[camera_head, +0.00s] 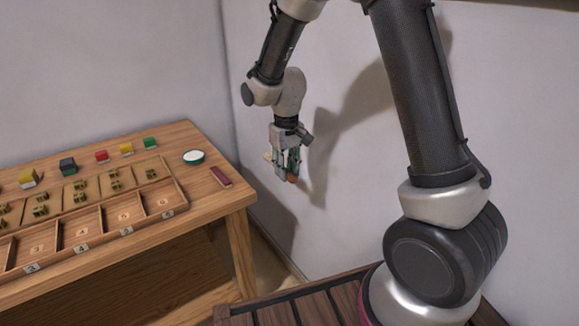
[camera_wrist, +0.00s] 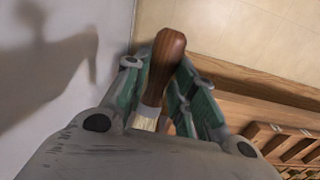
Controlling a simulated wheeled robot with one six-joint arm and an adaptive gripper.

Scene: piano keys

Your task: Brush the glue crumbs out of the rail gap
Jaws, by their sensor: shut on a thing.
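My gripper (camera_head: 287,160) is shut on a brush and holds it in the air, to the right of the table and near the wall. In the wrist view, the brush's brown wooden handle (camera_wrist: 166,58) rises between the green-padded fingers of my gripper (camera_wrist: 158,88). Its metal collar and pale bristles (camera_wrist: 145,123) show lower down, towards the palm. In the head view, only small parts of the brush show at the fingers. I cannot make out glue crumbs or the rail gap in either view.
A wooden table (camera_head: 222,208) at left bears a numbered compartment tray (camera_head: 137,203), brass-coloured pieces, several coloured blocks, a teal dish (camera_head: 193,157) of white stuff and a dark red bar (camera_head: 220,176). A pale wall (camera_head: 330,60) is close behind my gripper.

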